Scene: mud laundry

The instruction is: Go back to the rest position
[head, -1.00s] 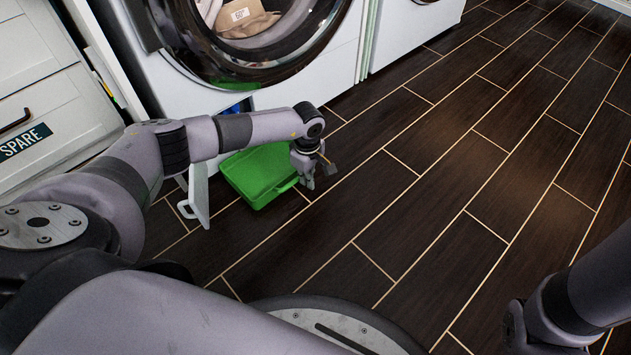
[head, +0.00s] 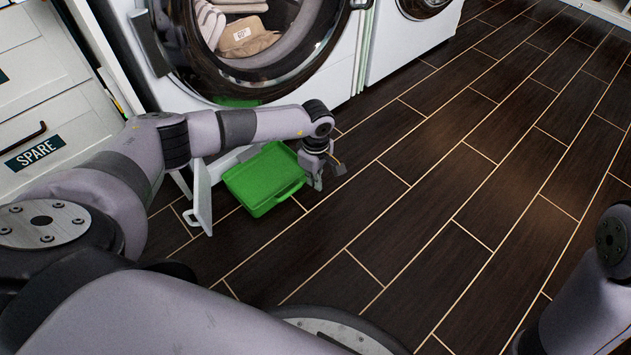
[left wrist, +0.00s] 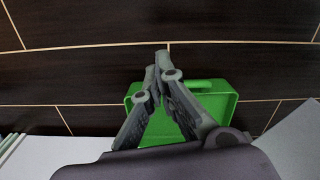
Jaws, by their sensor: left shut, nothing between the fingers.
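My left gripper (head: 316,178) hangs at the end of my left arm, just right of a green case (head: 262,180) in front of the washer. In the left wrist view the fingers (left wrist: 160,62) are shut with nothing between them. The green case (left wrist: 205,88) and its handle show behind and below the fingers in that view; I cannot tell whether they touch. My right arm shows at the right edge of the head view, but its gripper is not visible.
A front-loading washer (head: 345,68) with folded cloth inside stands behind the case. A white flap (head: 202,195) hangs open left of the case. A white drawer labelled SPARE (head: 35,150) is at the left. The dark tiled floor (head: 450,170) to the right is clear.

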